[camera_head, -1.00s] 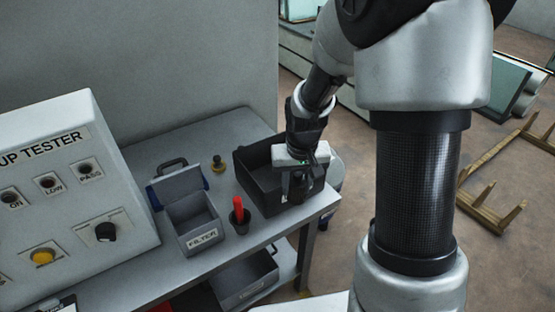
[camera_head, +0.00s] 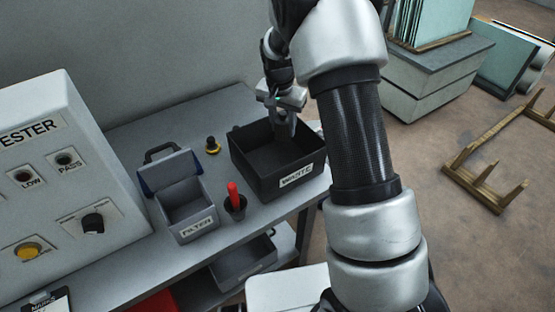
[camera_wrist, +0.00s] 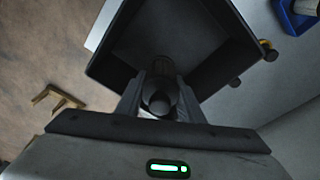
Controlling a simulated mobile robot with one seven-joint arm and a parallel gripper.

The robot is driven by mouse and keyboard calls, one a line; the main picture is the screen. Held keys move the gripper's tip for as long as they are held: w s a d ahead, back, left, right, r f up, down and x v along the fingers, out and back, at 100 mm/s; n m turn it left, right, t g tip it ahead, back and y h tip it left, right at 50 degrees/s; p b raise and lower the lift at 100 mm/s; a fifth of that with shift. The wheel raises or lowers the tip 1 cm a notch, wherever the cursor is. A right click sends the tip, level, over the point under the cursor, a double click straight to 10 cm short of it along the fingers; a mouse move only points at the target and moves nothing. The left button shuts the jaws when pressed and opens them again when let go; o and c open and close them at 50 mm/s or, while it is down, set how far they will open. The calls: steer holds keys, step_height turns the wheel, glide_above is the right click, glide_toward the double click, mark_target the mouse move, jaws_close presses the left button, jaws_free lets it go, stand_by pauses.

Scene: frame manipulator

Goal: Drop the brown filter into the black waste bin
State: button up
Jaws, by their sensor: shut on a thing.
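The black waste bin (camera_head: 262,180) stands at the right end of the bench, its label facing front. My gripper (camera_head: 285,130) points down over the back right part of the bin's opening. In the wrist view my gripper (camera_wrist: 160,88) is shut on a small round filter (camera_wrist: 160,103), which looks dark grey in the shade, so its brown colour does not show. The bin's inside (camera_wrist: 205,72) lies beyond the fingers in that view. In the head view the filter cannot be made out clearly between the fingers. The visible bin floor looks empty.
An open grey box labelled filter (camera_head: 188,220) stands left of the bin. A black cup with a red-handled tool (camera_head: 235,205) and a small yellow-black knob (camera_head: 212,146) are between them. The tester panel (camera_head: 60,170) is at left.

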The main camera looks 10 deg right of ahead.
step_height(320, 180, down, 3)
steer(key=shift+f+b, duration=0.2)
steer(key=shift+b, duration=0.5)
steer(key=o, duration=1.2)
steer(key=shift+c, duration=0.2)
steer(key=shift+r, duration=0.1)
step_height(320, 180, up, 17)
steer(key=s+a, duration=0.1)
steer(key=s, duration=0.1)
steer(key=shift+a, duration=0.25)
